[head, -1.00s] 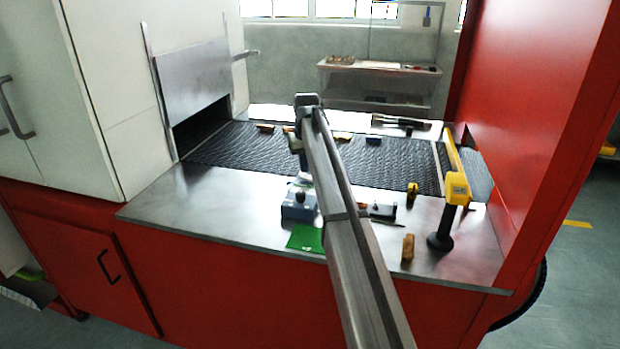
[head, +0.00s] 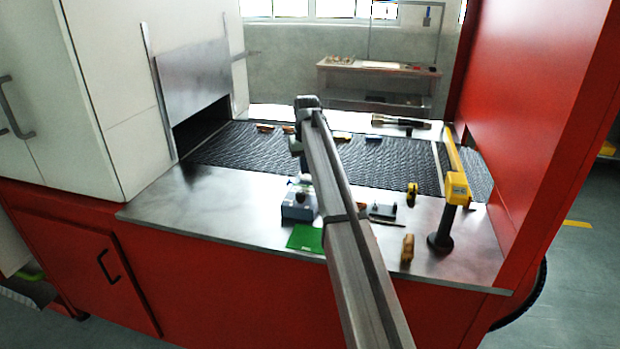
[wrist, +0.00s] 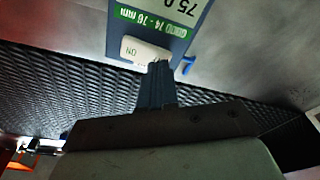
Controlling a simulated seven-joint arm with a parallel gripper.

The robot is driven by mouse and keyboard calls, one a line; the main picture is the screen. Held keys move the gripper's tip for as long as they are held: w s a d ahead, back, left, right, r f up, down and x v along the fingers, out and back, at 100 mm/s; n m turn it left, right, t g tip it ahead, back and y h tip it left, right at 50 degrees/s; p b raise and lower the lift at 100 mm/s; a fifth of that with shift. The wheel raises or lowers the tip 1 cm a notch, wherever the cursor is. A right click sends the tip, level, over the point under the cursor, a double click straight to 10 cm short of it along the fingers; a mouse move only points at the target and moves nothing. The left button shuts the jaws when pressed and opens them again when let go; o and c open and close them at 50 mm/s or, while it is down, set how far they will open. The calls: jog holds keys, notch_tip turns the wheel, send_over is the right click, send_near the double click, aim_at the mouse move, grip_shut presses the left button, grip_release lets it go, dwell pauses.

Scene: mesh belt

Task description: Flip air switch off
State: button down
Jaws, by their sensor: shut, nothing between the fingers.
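A blue air gauge box (head: 298,207) stands on the steel counter, left of my arm in the head view. In the wrist view its face (wrist: 178,40) shows a green 74–76 mm label, a 75.0 reading and a white switch (wrist: 143,50) marked ON. My gripper (wrist: 159,66) is shut and empty, its fingertips at the lower right edge of the white switch. I cannot tell whether they touch it. In the head view my gripper (head: 304,178) is just above the box and partly hidden by my arm.
A green card (head: 305,237) lies in front of the box. A small grey device (head: 382,211), a wooden block (head: 407,248) and a yellow-topped post (head: 457,188) stand to the right. Behind is the dark mesh belt (head: 235,150) with several small blocks. The left counter is clear.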

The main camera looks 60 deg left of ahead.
jog(key=shift+f, duration=0.5)
dwell(0.4)
jog(key=shift+r, duration=3.5)
jog(key=shift+d, duration=0.15)
